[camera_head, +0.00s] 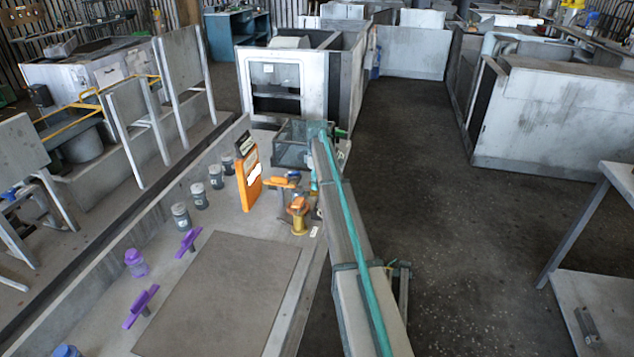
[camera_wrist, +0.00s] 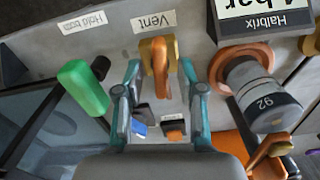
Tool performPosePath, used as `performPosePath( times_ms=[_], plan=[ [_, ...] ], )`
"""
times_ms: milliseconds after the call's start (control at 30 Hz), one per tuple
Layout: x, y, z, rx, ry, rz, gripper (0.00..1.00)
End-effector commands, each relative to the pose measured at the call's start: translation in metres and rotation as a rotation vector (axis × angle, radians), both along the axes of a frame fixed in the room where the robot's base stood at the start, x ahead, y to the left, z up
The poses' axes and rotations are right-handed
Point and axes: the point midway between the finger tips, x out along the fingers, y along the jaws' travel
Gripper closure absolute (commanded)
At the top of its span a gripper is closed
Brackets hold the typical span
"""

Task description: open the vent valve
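In the wrist view, the vent valve has an orange-yellow handle (camera_wrist: 160,62) just below a label reading "Vent" (camera_wrist: 153,21), which appears upside down. My gripper (camera_wrist: 160,68) has two teal fingers, spread apart, one on each side of the handle. A gap shows between each finger and the handle, so the gripper looks open and empty. In the head view, my gripper (camera_head: 318,132) is at the far end of the bench, by a dark glassy box (camera_head: 290,145). I cannot make out the vent handle there.
A green handle (camera_wrist: 84,88) is close left of my gripper, under another label. A grey gauge cylinder with an orange collar (camera_wrist: 262,92) is close on the right. Orange-yellow valves (camera_head: 298,212) and an orange panel (camera_head: 249,180) stand on the bench.

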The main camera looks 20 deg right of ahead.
Motion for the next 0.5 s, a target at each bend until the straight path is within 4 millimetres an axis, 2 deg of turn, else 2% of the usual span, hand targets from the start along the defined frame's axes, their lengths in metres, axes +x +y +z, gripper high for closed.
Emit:
performPosePath(
  times_ms=[167, 500],
  plan=[
    [0.0, 0.0, 0.012, -0.001, -0.001, 0.0, 0.61],
    [0.001, 0.0, 0.074, -0.001, -0.002, 0.0, 0.61]
  ],
)
